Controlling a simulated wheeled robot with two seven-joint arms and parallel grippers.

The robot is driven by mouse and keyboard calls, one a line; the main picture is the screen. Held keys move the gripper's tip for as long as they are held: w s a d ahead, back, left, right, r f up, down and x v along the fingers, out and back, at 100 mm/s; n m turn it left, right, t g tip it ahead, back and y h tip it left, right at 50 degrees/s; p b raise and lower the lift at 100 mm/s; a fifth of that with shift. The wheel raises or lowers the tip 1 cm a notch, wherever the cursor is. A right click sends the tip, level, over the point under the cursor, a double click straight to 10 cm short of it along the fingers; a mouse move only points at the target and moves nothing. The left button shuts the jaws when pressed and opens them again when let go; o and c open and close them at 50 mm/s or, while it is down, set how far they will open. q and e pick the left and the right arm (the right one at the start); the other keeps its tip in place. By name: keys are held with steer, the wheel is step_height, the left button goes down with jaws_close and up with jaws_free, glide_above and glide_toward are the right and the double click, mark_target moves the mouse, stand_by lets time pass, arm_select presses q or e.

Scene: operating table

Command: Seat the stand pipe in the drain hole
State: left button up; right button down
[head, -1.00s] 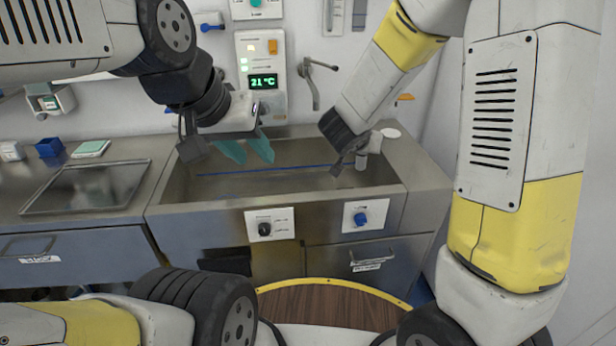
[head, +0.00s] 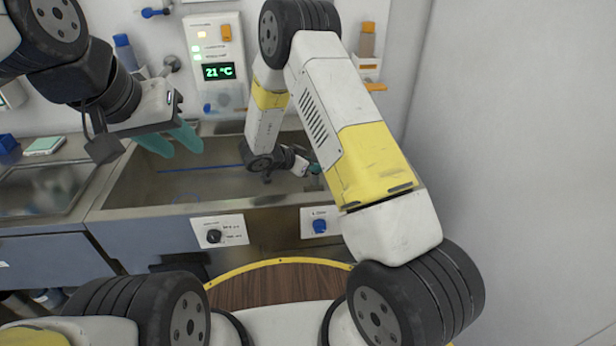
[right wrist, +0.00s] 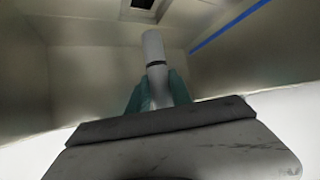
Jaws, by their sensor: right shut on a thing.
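The stand pipe (right wrist: 154,55) is a pale tube with a dark ring. In the right wrist view it stands out beyond the teal fingers of my right gripper (right wrist: 158,92), which are shut on it. A dark square recess that looks like the drain hole (right wrist: 141,6) lies at the top edge, just past the pipe's far end. The pipe's end appears apart from it; the distance is unclear. In the head view my right gripper (head: 314,168) is at the sink basin's right part, mostly hidden by my arm. My left gripper (head: 172,140) is open and empty above the basin's left part.
The steel sink basin (head: 150,208) has walls close around my right gripper. A blue line (right wrist: 228,26) runs along the basin wall. Control knobs (head: 214,236) are on the front panel. A display panel (head: 217,72) is on the back wall.

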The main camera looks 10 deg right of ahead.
mark_target(313, 184)
step_height(313, 184, down, 8)
steer(key=shift+f, duration=0.2)
stand_by(0.3)
steer(key=shift+f, duration=0.2)
steer(key=c, duration=1.2)
jaws_free()
steer(key=shift+o, duration=0.2)
steer(key=shift+r, duration=0.1)
steer(key=shift+a+r, duration=0.2)
steer(key=shift+r, duration=0.1)
steer(key=v, duration=0.7)
steer(key=shift+s, duration=0.15)
